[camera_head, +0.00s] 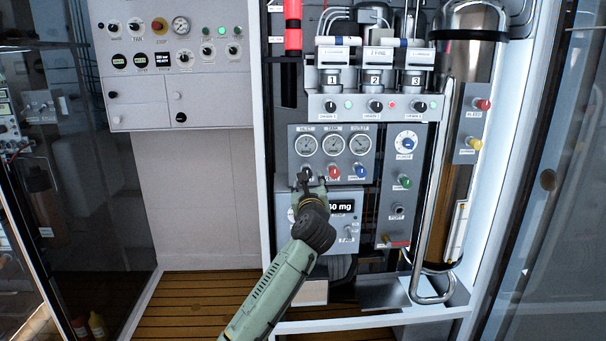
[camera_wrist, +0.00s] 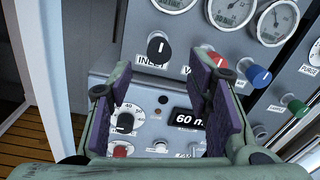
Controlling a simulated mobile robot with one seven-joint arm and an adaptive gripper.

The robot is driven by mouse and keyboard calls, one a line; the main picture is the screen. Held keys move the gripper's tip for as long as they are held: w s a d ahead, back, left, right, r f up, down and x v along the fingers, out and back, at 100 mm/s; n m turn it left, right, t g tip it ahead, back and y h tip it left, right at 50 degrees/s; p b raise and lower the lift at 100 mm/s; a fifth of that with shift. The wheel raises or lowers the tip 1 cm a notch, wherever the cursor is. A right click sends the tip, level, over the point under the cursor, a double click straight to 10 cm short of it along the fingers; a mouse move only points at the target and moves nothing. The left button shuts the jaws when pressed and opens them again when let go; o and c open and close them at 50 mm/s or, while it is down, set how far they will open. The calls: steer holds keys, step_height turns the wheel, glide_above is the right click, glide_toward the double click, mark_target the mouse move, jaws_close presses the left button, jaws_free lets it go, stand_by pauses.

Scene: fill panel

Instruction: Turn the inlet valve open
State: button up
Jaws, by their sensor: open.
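The inlet valve is a black knob with a white line (camera_wrist: 158,49), above the label INLET on the grey gauge panel (camera_wrist: 185,27). In the wrist view it sits ahead of my open gripper (camera_wrist: 160,82), roughly centred between the purple-padded fingers but beyond their tips. Nothing is between the fingers. In the head view my gripper (camera_head: 313,183) is in front of the lower left of the gauge panel (camera_head: 293,147) and hides much of the inlet knob. Contact with the knob cannot be told there.
A red knob (camera_wrist: 216,60) and a blue knob (camera_wrist: 258,76) stand right of the inlet knob. The right finger is close to the red one in the picture. A scale box with a lit display (camera_wrist: 188,117) lies below. A green knob (camera_head: 404,182) is further right.

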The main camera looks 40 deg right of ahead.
steer(key=p+x, duration=0.1)
steer(key=x, duration=0.6)
jaws_close()
stand_by(0.6)
